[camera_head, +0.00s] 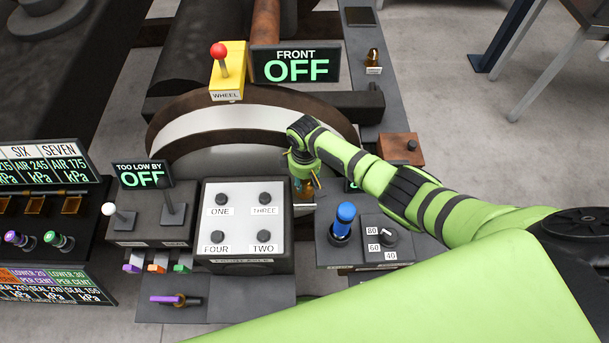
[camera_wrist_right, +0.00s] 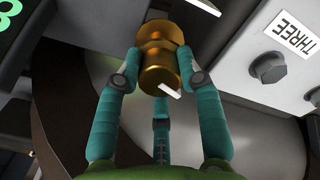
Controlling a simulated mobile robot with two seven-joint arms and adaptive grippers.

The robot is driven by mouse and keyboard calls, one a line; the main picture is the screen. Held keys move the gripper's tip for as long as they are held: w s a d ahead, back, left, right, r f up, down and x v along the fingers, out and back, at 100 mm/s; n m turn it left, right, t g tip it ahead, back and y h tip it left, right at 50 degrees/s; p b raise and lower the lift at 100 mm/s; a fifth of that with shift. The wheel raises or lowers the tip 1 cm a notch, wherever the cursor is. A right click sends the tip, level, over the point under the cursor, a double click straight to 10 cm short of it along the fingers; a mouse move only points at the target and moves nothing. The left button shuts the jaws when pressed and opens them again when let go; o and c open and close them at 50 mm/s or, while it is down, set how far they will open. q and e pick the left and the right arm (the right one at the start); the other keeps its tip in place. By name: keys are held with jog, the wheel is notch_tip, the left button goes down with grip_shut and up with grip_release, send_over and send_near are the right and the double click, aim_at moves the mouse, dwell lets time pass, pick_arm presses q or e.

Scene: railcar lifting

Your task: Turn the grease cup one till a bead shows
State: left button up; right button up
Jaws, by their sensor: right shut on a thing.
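A brass grease cup (camera_wrist_right: 158,62) sits between the teal fingers of my right gripper (camera_wrist_right: 158,80), which is shut on it in the right wrist view. A small white strip (camera_wrist_right: 169,91) shows at the cup's near edge; I cannot tell what it is. I cannot make out a bead or the cup's number. In the head view my right gripper (camera_head: 304,180) points down beside the grey box, hiding most of the cup. Another brass cup (camera_head: 373,57) stands at the far right with a small label too small to read. My left gripper is not in view.
A grey box (camera_head: 243,222) with knobs marked ONE to FOUR stands close left of the gripper. A blue-topped lever (camera_head: 343,222) and a dial (camera_head: 388,237) stand to the right. A yellow WHEEL box (camera_head: 228,75) with a red knob lies beyond.

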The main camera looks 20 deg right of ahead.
jog(key=shift+m+p, duration=0.45)
jog(key=shift+m, duration=0.75)
jog(key=shift+f, duration=0.1)
jog(key=o, duration=1.1)
jog(key=shift+o, duration=0.2)
jog(key=shift+r, duration=0.25)
notch_tip(320, 180, up, 12)
jog(key=shift+f, duration=0.15)
